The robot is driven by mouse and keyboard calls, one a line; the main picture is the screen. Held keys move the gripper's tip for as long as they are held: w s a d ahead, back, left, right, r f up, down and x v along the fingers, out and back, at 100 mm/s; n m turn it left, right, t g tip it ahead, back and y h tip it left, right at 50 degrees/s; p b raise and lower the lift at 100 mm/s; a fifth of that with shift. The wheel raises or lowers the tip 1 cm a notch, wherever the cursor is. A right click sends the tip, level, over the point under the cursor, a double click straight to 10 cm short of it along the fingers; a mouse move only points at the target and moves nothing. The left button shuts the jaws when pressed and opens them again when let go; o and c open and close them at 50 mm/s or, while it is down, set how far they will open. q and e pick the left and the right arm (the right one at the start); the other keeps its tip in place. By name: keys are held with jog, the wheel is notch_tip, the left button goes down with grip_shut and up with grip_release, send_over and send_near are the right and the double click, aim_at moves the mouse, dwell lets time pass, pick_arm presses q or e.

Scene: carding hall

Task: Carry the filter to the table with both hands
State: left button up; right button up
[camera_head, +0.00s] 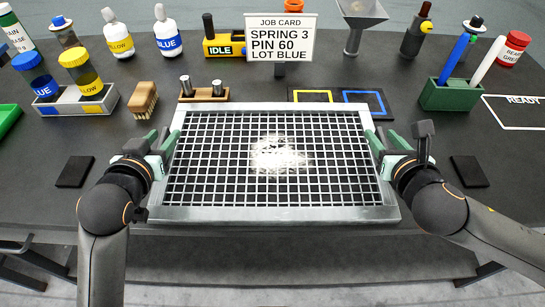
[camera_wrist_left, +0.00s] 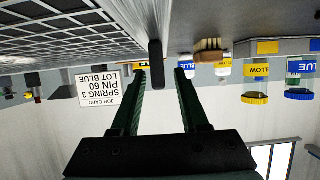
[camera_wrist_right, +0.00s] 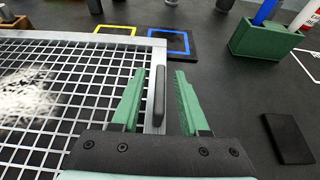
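The filter (camera_head: 190,215) is a pale metal frame with a wire grid and a patch of white fluff (camera_head: 278,157) in its middle. It lies level at the table's front, centred in the head view; whether it touches the tabletop is unclear. My left gripper (camera_head: 155,150) is at its left side. In the left wrist view its fingers stand apart, with a dark handle (camera_wrist_left: 155,62) between their tips. My right gripper (camera_head: 388,147) is at the right side. In the right wrist view its fingers stand apart on either side of another dark handle (camera_wrist_right: 159,95), with gaps showing.
The dark table (camera_head: 440,135) holds a job card (camera_head: 280,38), a brush (camera_head: 143,99), a bottle tray (camera_head: 77,105) and a green holder (camera_head: 450,95) behind the filter. Dark pads (camera_head: 75,171) (camera_head: 469,171) lie beyond each gripper. A white READY outline (camera_head: 520,112) is at right.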

pick_arm(q)
jog(key=shift+r, duration=0.1)
notch_tip(320, 180, up, 10)
jog(key=shift+f, duration=0.15)
pick_arm(e)
notch_tip(320, 180, up, 10)
dwell(0.8)
jog(key=shift+f, duration=0.1)
dwell(0.5)
